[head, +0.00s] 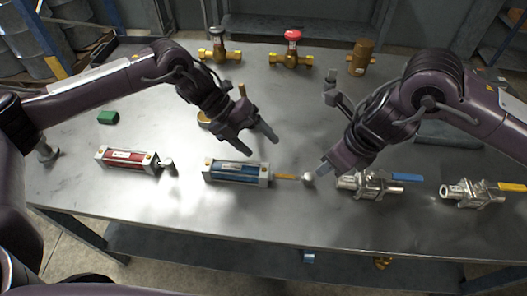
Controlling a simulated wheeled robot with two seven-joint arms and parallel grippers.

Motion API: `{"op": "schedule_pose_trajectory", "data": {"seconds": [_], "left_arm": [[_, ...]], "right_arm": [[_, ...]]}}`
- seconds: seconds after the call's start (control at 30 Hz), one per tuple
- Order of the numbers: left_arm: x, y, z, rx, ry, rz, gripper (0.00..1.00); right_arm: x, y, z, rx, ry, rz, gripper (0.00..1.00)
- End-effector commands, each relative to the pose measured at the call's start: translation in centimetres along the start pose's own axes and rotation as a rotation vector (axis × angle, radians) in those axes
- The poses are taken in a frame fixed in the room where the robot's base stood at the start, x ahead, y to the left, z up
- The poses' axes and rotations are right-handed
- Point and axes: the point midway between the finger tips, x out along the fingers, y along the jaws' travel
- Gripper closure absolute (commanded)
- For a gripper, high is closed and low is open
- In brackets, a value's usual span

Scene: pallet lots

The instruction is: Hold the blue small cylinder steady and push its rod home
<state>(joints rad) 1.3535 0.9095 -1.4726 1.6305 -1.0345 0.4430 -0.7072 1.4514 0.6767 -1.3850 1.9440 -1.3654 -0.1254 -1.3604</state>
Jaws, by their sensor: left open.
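The blue small cylinder (236,172) lies on the grey table, with metal end blocks. Its brass-coloured rod (285,177) sticks out to the right and ends in a round metal knob (308,180). My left gripper (251,138) is open and empty, above and behind the cylinder, fingers pointing down toward it and apart from it. My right gripper (323,171) is low beside the knob, on its upper right. Its fingertips overlap in the picture, so I cannot tell whether they are parted or whether they touch the knob.
A red cylinder (126,158) lies to the left. Two metal valves with a blue handle (407,177) and a yellow handle (511,187) lie to the right. Brass valves (291,57) and a brass fitting (361,58) stand at the back. A green block (108,118) is at the left. The front strip is clear.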

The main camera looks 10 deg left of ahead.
Motion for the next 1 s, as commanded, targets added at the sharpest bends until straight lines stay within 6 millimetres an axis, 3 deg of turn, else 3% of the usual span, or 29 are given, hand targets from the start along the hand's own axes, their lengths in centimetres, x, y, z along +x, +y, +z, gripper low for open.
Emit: {"op": "schedule_pose_trajectory", "data": {"seconds": [0.03,0.2,0.4,0.5,0.73,1.0], "left_arm": [[1.0,-1.3,-0.7,0.162,0.029,0.061,0.31],[3.0,-2.7,-2.8,0.699,0.154,0.283,0.31],[2.8,-2.5,-3.6,1.198,0.338,0.515,0.31],[2.3,-2.2,-3.7,1.35,0.416,0.592,0.31],[2.2,-1.5,-3.5,1.478,0.493,0.656,0.31],[5.1,1.2,-3.2,1.476,0.493,0.654,0.31]], "right_arm": [[0.0,0.0,0.0,0.0,0.0,0.0,0.64],[0.0,0.0,0.0,0.0,0.0,0.0,0.64],[0.0,0.0,0.0,0.0,0.0,0.0,0.64],[0.0,0.0,0.0,0.0,0.0,0.0,0.64],[0.0,0.0,0.0,0.0,0.0,0.0,0.64],[0.0,0.0,0.0,0.0,0.0,0.0,0.64]]}}
